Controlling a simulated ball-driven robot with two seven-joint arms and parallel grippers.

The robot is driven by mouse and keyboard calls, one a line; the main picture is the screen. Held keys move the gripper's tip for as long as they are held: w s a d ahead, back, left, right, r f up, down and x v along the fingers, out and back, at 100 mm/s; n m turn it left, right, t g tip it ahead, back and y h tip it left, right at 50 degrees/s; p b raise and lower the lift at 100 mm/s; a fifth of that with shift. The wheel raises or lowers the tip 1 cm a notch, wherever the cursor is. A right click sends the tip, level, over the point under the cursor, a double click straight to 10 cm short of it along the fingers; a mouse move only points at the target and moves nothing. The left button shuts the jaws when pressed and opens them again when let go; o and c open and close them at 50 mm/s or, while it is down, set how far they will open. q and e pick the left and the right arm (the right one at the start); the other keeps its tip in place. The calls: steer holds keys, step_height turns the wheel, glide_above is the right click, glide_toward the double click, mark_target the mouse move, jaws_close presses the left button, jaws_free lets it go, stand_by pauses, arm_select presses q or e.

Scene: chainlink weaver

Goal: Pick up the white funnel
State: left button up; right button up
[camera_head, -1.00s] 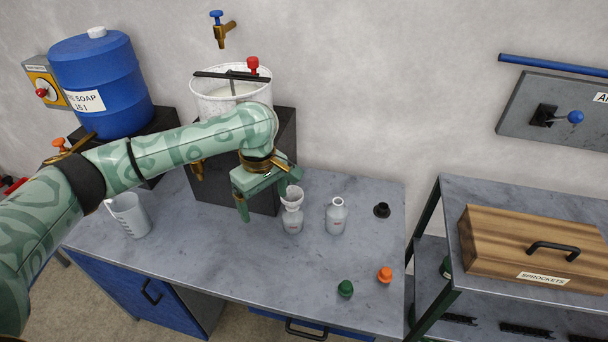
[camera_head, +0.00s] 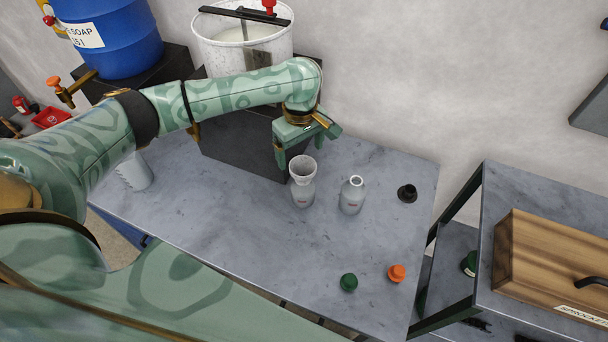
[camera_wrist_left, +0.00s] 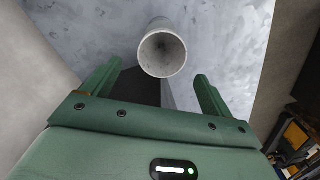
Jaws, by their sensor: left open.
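The white funnel (camera_head: 303,172) stands mouth up in the neck of a grey-white bottle (camera_head: 303,196) on the grey worktop. My left gripper (camera_head: 302,150) is open and empty, just behind and above the funnel in the head view. In the left wrist view the funnel (camera_wrist_left: 162,50) shows its round mouth beyond the spread fingers of the left gripper (camera_wrist_left: 157,69), roughly midway between them. No contact shows. The funnel's spout is hidden in the bottle. My right gripper is not in view.
A second open bottle (camera_head: 352,195) stands close to the right of the funnel. A black stopper (camera_head: 407,193), a green cap (camera_head: 348,282) and an orange cap (camera_head: 396,273) lie on the worktop (camera_head: 240,225). A dark block under the white bucket (camera_head: 245,45) stands behind my arm.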

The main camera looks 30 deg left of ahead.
mark_target(300, 166)
arm_select(q)
step_height(300, 166, down, 3)
steer(key=shift+b, duration=0.4)
step_height(300, 166, down, 5)
steer(key=b, duration=0.2)
steer(key=shift+a+f+b, duration=0.1)
steer(key=shift+b, duration=0.3)
steer(key=c, duration=1)
